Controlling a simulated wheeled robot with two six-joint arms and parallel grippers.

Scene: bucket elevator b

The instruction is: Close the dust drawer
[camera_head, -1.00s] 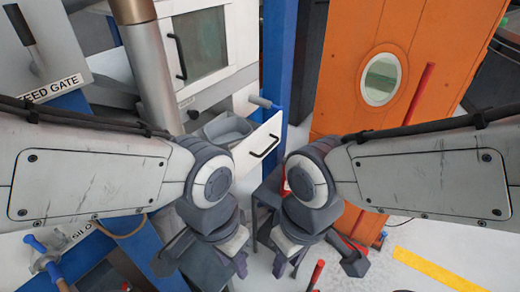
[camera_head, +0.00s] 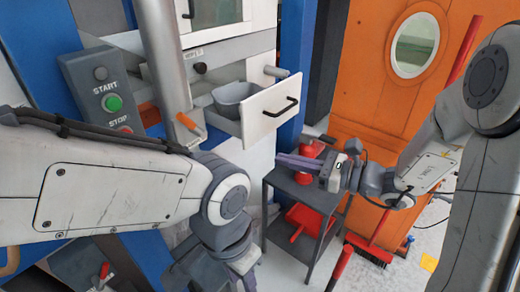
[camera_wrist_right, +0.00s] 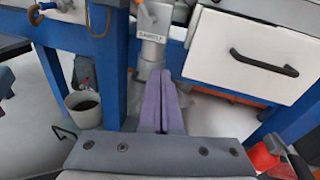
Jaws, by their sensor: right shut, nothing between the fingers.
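The dust drawer stands pulled out of the machine, with a white front (camera_head: 262,125), a black handle (camera_head: 280,108) and a grey bin (camera_head: 234,95) inside. Its white front (camera_wrist_right: 235,70) and handle (camera_wrist_right: 266,61) also show at the upper right in the right wrist view. My right gripper (camera_head: 281,159) is shut and empty, pointing left below the drawer front and apart from it. Its purple fingers (camera_wrist_right: 163,75) lie together in the wrist view, left of the drawer. My left gripper (camera_head: 240,268) is at the bottom edge, partly cut off, its jaws unclear.
A dark shelf cart (camera_head: 298,190) with red items stands below the drawer, close under my right gripper. A START/STOP panel (camera_head: 105,95) is at left. An orange cabinet (camera_head: 370,80) and a red broom (camera_head: 375,225) are at right. A blue post (camera_head: 297,50) rises beside the drawer.

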